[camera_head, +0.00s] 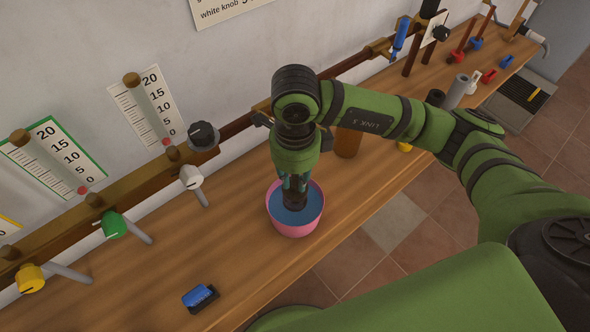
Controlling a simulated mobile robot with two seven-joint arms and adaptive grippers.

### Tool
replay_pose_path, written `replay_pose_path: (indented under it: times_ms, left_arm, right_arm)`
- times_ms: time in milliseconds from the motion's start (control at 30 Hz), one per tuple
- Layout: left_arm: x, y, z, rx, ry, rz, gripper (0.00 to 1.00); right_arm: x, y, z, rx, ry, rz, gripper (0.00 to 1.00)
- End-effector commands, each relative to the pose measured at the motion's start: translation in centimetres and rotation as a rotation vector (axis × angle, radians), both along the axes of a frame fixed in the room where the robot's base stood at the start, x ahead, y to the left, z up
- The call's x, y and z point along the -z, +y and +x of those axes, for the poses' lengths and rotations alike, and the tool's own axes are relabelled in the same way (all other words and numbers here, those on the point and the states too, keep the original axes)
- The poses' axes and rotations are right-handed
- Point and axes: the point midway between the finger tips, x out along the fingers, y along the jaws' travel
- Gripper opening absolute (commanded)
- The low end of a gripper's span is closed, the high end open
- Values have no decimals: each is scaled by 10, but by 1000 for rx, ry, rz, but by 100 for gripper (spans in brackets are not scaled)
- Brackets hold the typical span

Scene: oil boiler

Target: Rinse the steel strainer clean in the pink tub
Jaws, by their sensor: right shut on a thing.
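The pink tub (296,229) stands on the wooden bench near the middle of the view, with blue liquid (283,214) in it. My right gripper (295,188) points down into the tub, its fingers inside the rim. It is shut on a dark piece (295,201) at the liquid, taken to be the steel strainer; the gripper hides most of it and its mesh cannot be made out. My left gripper is not in view.
A blue sponge-like block (200,297) lies on the bench (150,270) at the front left. Valves with yellow (31,278), green (114,224) and white (190,176) knobs line the wall pipe. A brown cylinder (348,142) stands right of the tub.

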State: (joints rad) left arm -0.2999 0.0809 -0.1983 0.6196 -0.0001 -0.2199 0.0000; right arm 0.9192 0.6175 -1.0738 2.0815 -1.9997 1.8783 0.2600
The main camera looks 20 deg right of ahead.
Motion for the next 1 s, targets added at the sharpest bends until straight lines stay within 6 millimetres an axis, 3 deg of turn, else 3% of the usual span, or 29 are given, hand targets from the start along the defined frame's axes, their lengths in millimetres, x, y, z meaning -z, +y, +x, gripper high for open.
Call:
replay_pose_path:
  times_ms: [533, 1000]
  left_arm:
    - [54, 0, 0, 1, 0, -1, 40]
    - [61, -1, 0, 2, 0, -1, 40]
  right_arm:
    - [57, 0, 0, -1, -1, -1, 0]
    - [63, 0, 0, -1, -1, -1, 0]
